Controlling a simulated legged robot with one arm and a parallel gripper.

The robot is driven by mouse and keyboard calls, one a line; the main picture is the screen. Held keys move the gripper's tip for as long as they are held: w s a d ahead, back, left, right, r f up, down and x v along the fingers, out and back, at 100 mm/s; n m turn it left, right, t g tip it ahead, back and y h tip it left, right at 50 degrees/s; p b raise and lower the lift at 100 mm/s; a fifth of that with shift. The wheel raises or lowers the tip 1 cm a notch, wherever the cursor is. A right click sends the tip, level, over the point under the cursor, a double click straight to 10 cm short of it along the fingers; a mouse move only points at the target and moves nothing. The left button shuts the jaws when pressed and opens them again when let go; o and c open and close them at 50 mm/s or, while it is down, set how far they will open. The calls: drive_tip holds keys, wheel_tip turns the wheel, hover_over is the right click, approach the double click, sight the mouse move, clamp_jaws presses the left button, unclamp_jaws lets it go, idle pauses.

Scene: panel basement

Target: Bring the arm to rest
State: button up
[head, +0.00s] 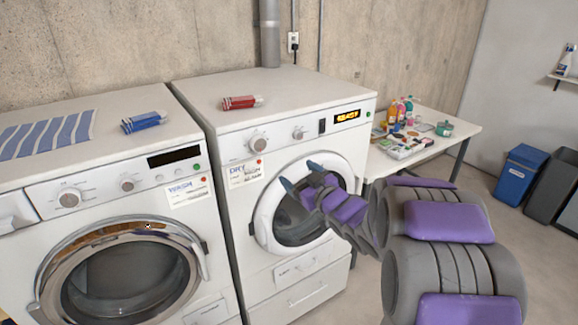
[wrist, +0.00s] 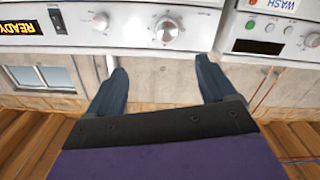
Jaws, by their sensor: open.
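My gripper (head: 301,176) is held out in front of the right machine, before its round door, in the head view. Its two dark fingers are apart with nothing between them; they also show spread and empty in the wrist view (wrist: 160,88). My purple and grey arm reaches in from the lower right and hides part of the door's right side. The wrist view shows the right machine's control panel (wrist: 130,22) upside down beyond the fingers. I cannot tell the exact gap between fingertips and machine.
The left machine (head: 105,180) stands beside the right machine (head: 225,165); both round doors look shut. A table (head: 455,130) with bottles stands at right, bins (head: 520,172) beyond. Floor shows at far right.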

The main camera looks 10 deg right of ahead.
drive_tip(key=s+d+f+m+g+h, duration=0.1)
drive_tip(key=s+f+m+g+h, duration=0.3)
drive_tip(key=s, duration=0.5)
drive_tip(key=s+d+f+m+g+h, duration=0.1)
drive_tip(key=s+d+f+g+h, duration=0.25)
drive_tip(key=s, duration=0.55)
drive_tip(key=s+a+g, duration=0.3)
drive_tip(key=s, duration=0.7)
drive_tip(key=s+a+f+g+y, duration=0.1)
drive_tip(key=s+a+g, duration=0.3)
drive_tip(key=s, duration=0.6)
drive_tip(key=s+a+m+g+y, duration=0.1)
drive_tip(key=s+a+g, duration=0.3)
drive_tip(key=s, duration=0.5)
drive_tip(key=shift+s+a+f, duration=0.25)
drive_tip(key=shift+s+f, duration=0.15)
drive_tip(key=shift+a, duration=0.1)
